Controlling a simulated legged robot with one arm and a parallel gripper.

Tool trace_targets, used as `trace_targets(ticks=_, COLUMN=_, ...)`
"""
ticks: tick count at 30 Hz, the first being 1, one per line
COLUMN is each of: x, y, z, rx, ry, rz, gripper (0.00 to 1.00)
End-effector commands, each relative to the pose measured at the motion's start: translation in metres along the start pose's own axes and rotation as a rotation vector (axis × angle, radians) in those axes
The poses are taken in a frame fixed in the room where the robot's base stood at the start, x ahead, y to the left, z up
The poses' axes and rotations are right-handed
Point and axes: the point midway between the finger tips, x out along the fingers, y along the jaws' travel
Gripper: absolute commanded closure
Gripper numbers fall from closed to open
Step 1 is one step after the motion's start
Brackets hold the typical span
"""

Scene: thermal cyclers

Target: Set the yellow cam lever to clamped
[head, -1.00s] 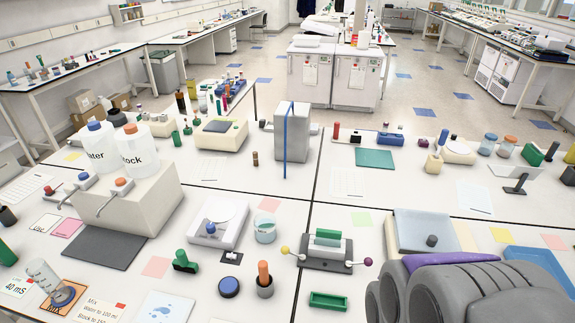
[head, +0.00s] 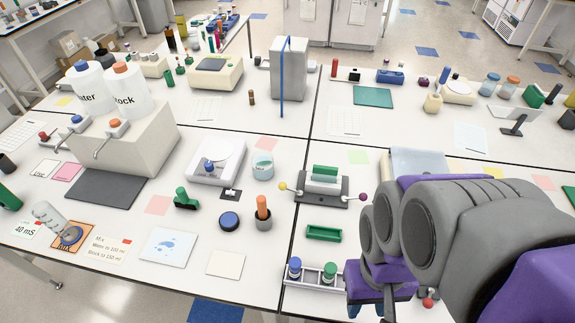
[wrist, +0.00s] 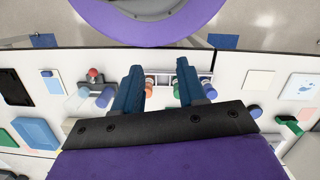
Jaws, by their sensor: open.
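The yellow cam lever (head: 282,186) ends in a yellow ball on the left of a small clamp fixture (head: 324,198) with a dark base and a green-topped block. It points out to the left. A second lever with a purple ball (head: 362,197) sticks out on the fixture's right. My gripper (head: 370,314) is low at the table's front edge, to the right of and nearer than the fixture, apart from both levers. The wrist view shows its two blue fingers (wrist: 158,76) spread apart with nothing held. I cannot make out the yellow lever in the wrist view.
A rack (head: 312,277) with blue- and green-capped items stands beside my gripper at the front edge. A green tray (head: 323,233) lies in front of the fixture. An orange-topped item in a grey cup (head: 263,213) stands left of it. My arm hides the table's right front.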

Motion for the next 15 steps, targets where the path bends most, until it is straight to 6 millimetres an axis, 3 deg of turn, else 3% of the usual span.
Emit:
trace_targets(ticks=5, x=-0.009, y=-0.002, z=-0.014, rx=0.017, ry=-0.002, rz=-0.006, gripper=0.77)
trace_targets(ticks=12, x=-0.033, y=-0.008, z=-0.054, rx=0.07, ry=-0.005, rz=-0.024, gripper=1.0)
trace_targets(ticks=15, x=-0.041, y=-0.01, z=-0.071, rx=0.094, ry=-0.009, rz=-0.031, gripper=1.0)
